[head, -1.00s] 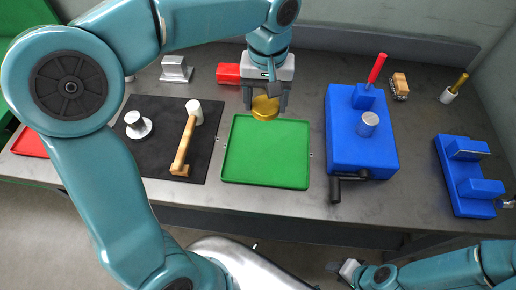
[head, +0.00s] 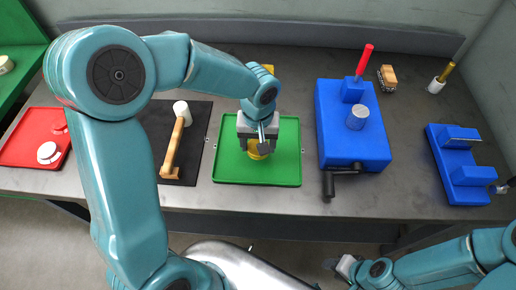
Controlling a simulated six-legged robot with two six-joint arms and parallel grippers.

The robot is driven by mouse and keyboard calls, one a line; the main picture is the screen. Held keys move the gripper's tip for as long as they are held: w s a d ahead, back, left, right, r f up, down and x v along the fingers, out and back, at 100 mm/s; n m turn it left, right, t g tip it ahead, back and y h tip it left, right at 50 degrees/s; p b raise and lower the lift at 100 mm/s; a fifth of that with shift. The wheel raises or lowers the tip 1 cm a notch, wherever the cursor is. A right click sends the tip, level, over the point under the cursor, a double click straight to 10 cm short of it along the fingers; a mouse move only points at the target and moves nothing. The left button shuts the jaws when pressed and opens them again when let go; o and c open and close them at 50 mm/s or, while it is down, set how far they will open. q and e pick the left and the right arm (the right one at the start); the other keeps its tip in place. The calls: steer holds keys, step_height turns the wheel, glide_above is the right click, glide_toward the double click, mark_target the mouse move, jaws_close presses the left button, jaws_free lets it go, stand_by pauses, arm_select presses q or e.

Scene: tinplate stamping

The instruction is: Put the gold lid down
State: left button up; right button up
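The gold lid (head: 256,153) is small and round and shows in the head view over the middle of the green tray (head: 285,174). My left gripper (head: 257,150) points down over the tray with its fingers on either side of the lid, closed on it. The gripper hides part of the lid. I cannot tell whether the lid touches the tray floor. My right gripper (head: 347,268) is low at the bottom of the view, away from the bench objects; its finger opening is unclear.
A black mat with a mallet (head: 172,150) lies left of the tray. A blue press (head: 352,140) with a crank handle stands right, then a blue fixture (head: 458,170).

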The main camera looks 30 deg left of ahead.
arm_select(q)
step_height(320, 180, down, 4)
steer(key=shift+r, duration=0.25)
steer(key=shift+s, duration=0.1)
steer(key=shift+f, duration=0.1)
steer(key=o, duration=1.1)
